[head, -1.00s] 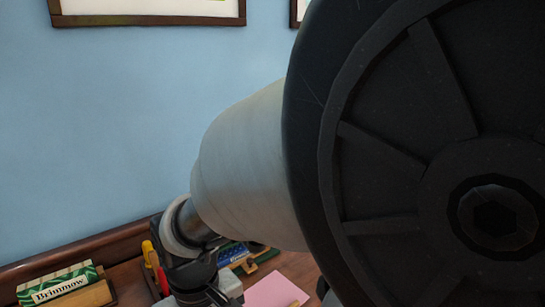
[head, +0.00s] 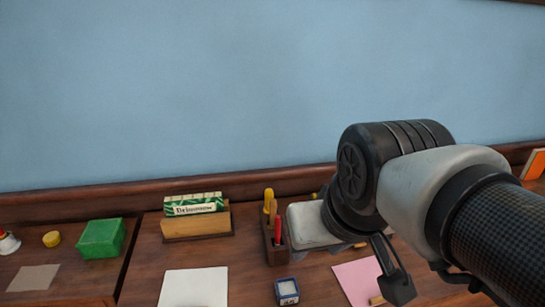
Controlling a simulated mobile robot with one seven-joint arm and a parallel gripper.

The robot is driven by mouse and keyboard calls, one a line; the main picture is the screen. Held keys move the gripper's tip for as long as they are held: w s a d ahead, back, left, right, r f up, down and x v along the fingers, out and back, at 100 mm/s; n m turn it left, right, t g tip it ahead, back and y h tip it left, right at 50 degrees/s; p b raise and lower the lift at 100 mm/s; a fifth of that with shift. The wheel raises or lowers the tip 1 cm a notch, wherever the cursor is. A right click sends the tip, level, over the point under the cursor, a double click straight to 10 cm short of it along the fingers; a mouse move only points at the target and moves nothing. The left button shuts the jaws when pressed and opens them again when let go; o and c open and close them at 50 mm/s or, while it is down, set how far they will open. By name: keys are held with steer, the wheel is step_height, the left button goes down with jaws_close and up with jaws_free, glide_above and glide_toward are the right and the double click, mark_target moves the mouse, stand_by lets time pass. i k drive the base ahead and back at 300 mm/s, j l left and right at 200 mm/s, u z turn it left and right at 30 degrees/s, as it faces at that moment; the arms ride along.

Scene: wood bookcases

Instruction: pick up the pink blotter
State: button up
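The pink blotter (head: 353,279) is a flat pink sheet lying on the wooden desk in the lower right of the head view. Its right side is partly covered by a dark end piece of my arm, which looks like part of my gripper (head: 394,282). Its lower edge is cut off by the frame. A small tan object (head: 377,300) shows at its lower right. I cannot see both fingertips, so whether the gripper is open or shut does not show. Nothing is seen held.
Left of the blotter stand a small blue box (head: 287,291), a wooden pen holder (head: 275,246) and a white sheet (head: 194,288). A green-and-white box (head: 193,204) stands behind, with a green box (head: 101,239) farther left. A blue wall closes the back.

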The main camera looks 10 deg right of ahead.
mark_target(357, 278)
steer(key=l, duration=1.35)
steer(key=k, duration=0.05)
